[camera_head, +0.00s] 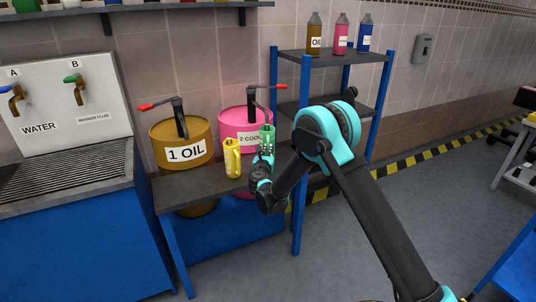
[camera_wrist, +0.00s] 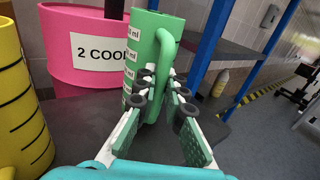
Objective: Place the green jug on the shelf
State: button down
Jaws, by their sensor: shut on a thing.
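The green jug (camera_head: 267,136) is upright in front of the pink drum, above or on the right end of the low dark bench. In the wrist view the green jug (camera_wrist: 148,50) shows volume marks on its left side and a handle toward my gripper. My gripper (camera_head: 264,158) is shut on the jug's handle, its fingers on both sides of it in the wrist view (camera_wrist: 163,88). Whether the jug's base touches the bench is hidden. The shelf (camera_head: 345,58) is a blue-post rack with dark boards, right of the jug; my arm partly covers its lower boards.
A yellow jug (camera_head: 232,160) stands on the bench (camera_head: 180,190) close left of the green jug. The oil drum (camera_head: 160,135) and pink coolant drum (camera_head: 232,122) stand behind. Bottles (camera_head: 340,36) occupy the rack's top board. A middle board (camera_head: 371,112) looks clear where visible.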

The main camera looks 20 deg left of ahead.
jog(key=shift+f, duration=1.2)
jog(key=c, duration=1.6)
grip_release()
jog(key=shift+s, duration=0.25)
jog(key=v, duration=1.1)
jog(key=shift+s, duration=0.3)
jog(key=shift+d, duration=0.2)
